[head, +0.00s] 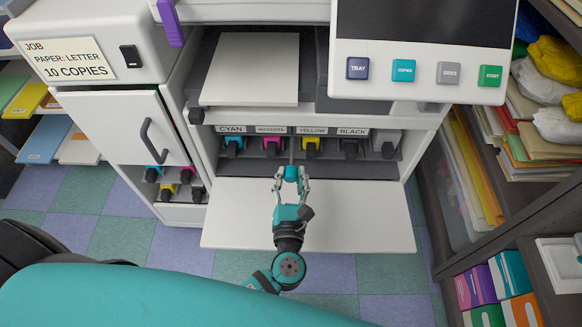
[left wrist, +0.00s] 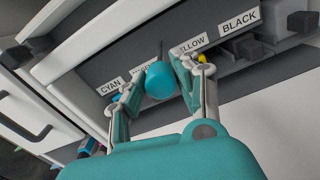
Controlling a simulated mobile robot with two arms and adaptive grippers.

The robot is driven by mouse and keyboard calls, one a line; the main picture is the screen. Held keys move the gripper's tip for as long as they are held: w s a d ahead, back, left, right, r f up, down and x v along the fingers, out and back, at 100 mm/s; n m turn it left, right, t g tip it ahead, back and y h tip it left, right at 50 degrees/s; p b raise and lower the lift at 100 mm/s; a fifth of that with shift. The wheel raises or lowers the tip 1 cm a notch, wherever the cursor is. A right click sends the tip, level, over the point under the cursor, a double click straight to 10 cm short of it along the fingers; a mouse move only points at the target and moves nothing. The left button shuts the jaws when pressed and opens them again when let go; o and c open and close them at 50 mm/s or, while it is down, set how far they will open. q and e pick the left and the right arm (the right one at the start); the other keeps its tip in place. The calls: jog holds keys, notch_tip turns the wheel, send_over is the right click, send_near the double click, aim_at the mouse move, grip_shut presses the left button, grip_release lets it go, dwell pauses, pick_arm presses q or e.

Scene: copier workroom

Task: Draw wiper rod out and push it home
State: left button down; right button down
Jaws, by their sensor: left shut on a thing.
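The wiper rod's teal knob (head: 291,173) sits in front of the copier's toner bay, between the magenta and yellow positions. A length of its thin grey shaft shows behind the knob, running back toward the bay. My left gripper (head: 291,175) is shut on the knob, one finger on each side. The shaft's far end is hidden inside the copier. My right gripper is out of view.
The copier's white front door (head: 365,215) is folded down flat below my left gripper. Cyan (head: 233,145), magenta (head: 271,147), yellow (head: 311,147) and black (head: 350,149) toner units line the bay. A cabinet (head: 120,125) stands left; shelves of paper stand right.

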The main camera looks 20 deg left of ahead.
pick_arm(q)
jog(key=c, duration=1)
grip_release()
jog(key=v, duration=1.2)
